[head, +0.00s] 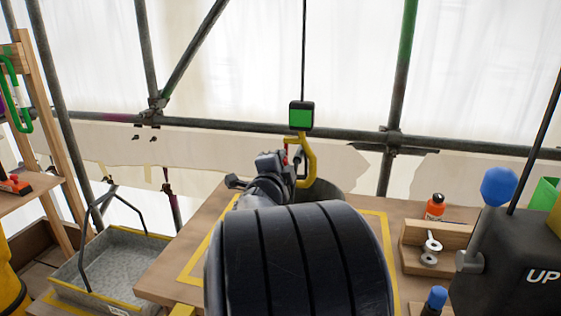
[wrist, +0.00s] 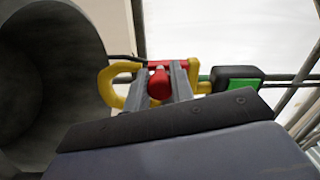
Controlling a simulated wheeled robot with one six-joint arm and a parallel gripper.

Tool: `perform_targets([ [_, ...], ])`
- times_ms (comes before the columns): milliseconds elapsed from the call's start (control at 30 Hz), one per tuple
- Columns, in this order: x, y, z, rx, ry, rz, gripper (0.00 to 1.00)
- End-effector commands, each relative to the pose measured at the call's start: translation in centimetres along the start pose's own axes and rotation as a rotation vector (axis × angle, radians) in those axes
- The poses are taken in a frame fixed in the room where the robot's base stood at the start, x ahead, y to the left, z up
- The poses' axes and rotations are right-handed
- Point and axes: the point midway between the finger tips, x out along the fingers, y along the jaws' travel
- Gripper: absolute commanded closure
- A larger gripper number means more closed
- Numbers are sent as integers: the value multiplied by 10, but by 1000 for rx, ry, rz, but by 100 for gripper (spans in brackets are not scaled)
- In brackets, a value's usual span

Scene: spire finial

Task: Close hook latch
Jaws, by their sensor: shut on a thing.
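A yellow hook (head: 311,170) hangs under a green and black block (head: 301,116) on a thin dark cable. In the wrist view the hook (wrist: 108,84) lies sideways, its curve at the left and the block (wrist: 236,78) at the right. A red latch (wrist: 166,64) spans beside the hook, with a rounded red knob (wrist: 159,86). My gripper (wrist: 160,78) is shut on the red knob, a grey finger on each side. In the head view my gripper (head: 292,162) is at the hook's left side, and only a sliver of red shows. Whether the latch meets the hook tip is unclear.
A dark grey rounded object (head: 318,188) stands below the hook, partly hidden by my arm. The wooden table (head: 170,272) has a yellow outline. A control box (head: 510,265) with a blue-topped lever stands at right, a grey tray (head: 108,265) at left. Scaffold pipes run behind.

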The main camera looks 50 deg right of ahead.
Motion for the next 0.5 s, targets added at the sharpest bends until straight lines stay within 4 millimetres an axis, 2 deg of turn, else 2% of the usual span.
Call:
perform_targets([
  [433, 0, 2, 0, -11, -1, 3, 100],
  [467, 0, 2, 0, -11, -1, 3, 75],
  [500, 0, 2, 0, -11, -1, 2, 72],
])
